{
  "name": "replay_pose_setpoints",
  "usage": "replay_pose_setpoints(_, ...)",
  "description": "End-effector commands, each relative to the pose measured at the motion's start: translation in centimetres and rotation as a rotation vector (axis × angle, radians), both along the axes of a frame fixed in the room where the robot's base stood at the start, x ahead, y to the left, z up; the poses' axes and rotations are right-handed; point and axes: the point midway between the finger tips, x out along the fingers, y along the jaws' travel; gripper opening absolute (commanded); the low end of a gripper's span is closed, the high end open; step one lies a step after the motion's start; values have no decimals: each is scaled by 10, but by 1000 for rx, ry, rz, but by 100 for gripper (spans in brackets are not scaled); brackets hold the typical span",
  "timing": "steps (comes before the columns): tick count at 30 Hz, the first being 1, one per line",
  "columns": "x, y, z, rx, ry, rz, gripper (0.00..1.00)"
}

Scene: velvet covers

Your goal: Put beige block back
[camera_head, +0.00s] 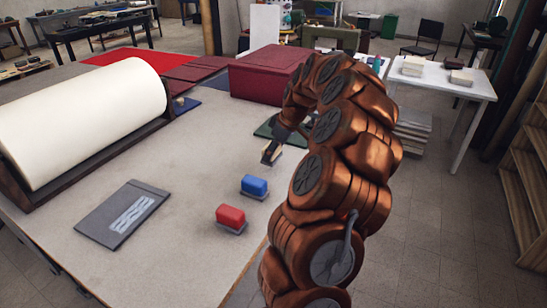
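My gripper (271,153) is small in the picture, low over the work table (180,240), beyond the blue block. Its fingers are too small to tell whether they are open or shut. A small pale brownish patch shows at the fingertips; I cannot tell whether it is the beige block. No beige block shows clearly elsewhere on the table. A blue block (255,185) sits on a grey base near the table's right edge. A red block (231,215) sits on a similar grey base nearer to me.
A large cream roll (85,120) in a dark cradle fills the left side. A grey board (110,222) with a pale wavy pattern lies in front. A dark red box (262,75) and a dark green mat (292,134) are farther back. The table's middle is clear.

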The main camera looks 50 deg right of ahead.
Motion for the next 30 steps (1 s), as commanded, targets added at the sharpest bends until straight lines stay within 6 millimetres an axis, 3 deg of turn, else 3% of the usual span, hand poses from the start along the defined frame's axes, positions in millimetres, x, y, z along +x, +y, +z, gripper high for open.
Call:
replay_pose_setpoints(11, 0, 0, -33, 0, 2, 0, 40)
replay_pose_setpoints(23, 1, 0, -39, -2, -1, 0, 40)
replay_pose_setpoints(24, 1, 0, -39, -2, -1, 0, 73)
replay_pose_setpoints(30, 0, 0, -38, -1, 0, 1, 94)
